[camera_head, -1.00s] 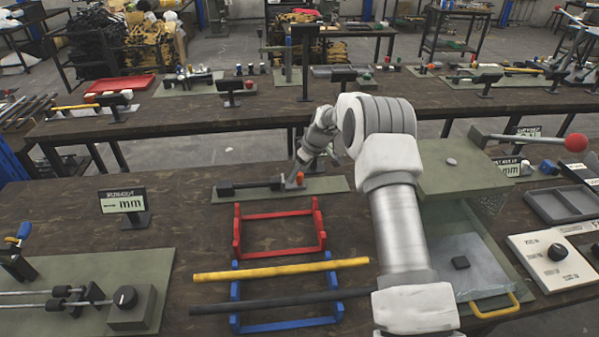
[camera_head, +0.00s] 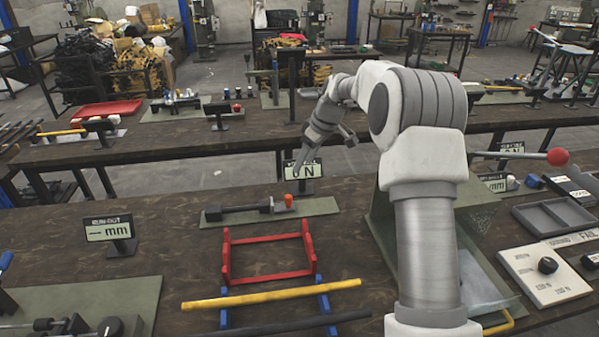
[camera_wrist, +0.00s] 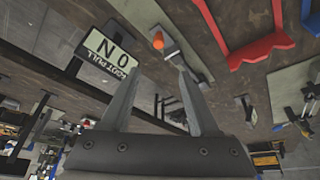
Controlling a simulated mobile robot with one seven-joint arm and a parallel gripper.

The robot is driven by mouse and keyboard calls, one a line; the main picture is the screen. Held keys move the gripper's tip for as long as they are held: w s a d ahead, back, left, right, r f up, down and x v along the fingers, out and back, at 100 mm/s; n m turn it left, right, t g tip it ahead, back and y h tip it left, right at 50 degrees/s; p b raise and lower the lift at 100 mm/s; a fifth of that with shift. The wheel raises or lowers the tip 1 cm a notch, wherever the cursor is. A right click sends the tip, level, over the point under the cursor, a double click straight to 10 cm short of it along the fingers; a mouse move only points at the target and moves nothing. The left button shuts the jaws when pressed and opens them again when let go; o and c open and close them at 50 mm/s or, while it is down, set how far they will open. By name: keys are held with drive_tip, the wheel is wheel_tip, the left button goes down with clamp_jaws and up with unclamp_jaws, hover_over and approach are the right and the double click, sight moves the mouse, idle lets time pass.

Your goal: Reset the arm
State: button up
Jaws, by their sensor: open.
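My arm (camera_head: 428,235) rises from the lower right in the head view and bends over at the top. My gripper (camera_wrist: 160,72) is open, with its two fingers apart and nothing between them in the wrist view. In the head view my gripper (camera_head: 325,155) hangs partly turned away, above the far part of the near bench. Near it are a display reading "0 N" (camera_head: 303,169) and a green plate (camera_head: 315,207) carrying a dark tool with an orange knob (camera_head: 291,201). The display (camera_wrist: 108,55) and knob (camera_wrist: 158,41) also show in the wrist view.
A red rack (camera_head: 226,262) and a blue rack (camera_head: 324,306) stand on the bench; a yellow rod (camera_head: 270,294) and a dark rod (camera_head: 290,325) lie across the blue one. A lever with a red ball (camera_head: 557,157) and a grey tray (camera_head: 515,218) are at right.

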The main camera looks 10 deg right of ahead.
drive_tip(key=shift+s+d+r, duration=0.15)
drive_tip(key=shift+r, duration=0.35)
drive_tip(key=shift+r, duration=0.1)
drive_tip(key=s+a+r+m+t+h, duration=0.1)
drive_tip(key=s+r+m, duration=0.1)
drive_tip(key=s+r, duration=0.65)
drive_tip(key=s+a+r+m+h, duration=0.15)
drive_tip(key=s+r, duration=0.35)
drive_tip(key=s, duration=0.6)
drive_tip(key=s+d+f+m, duration=0.1)
drive_tip(key=s+m, duration=0.1)
drive_tip(key=s, duration=0.9)
drive_tip(key=s+f+m+t, duration=0.1)
drive_tip(key=s+f+m, duration=0.1)
drive_tip(key=s, duration=0.9)
drive_tip(key=shift+d+f+m+h, duration=0.25)
drive_tip(key=shift+d+m+h, duration=0.15)
drive_tip(key=shift+m, duration=0.35)
